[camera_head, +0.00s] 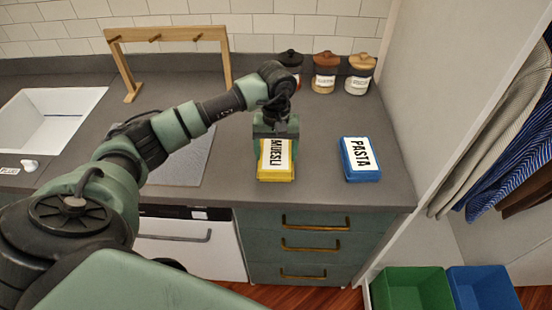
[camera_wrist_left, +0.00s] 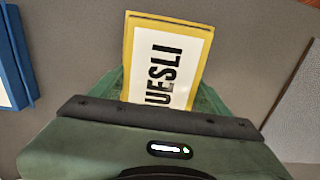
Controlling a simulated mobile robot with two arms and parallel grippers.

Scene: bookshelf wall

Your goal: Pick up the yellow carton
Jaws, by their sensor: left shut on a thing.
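The yellow carton (camera_head: 276,172) has a white label reading "MUESLI" and lies flat on the grey counter in the head view. My left gripper (camera_head: 273,143) comes down over its far end and is shut on it, with a green finger on each side. In the left wrist view, the carton (camera_wrist_left: 168,55) sticks out from between the fingers (camera_wrist_left: 162,95). The end of the carton nearest the palm is hidden under the gripper body. My right gripper is not in view.
A blue carton labelled "PASTA" (camera_head: 360,159) lies to the right. Several lidded jars (camera_head: 325,73) and a wooden rack (camera_head: 165,36) stand behind. A white sink (camera_head: 50,125) is at left. Green (camera_head: 411,289) and blue (camera_head: 482,289) bins stand on the floor at lower right.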

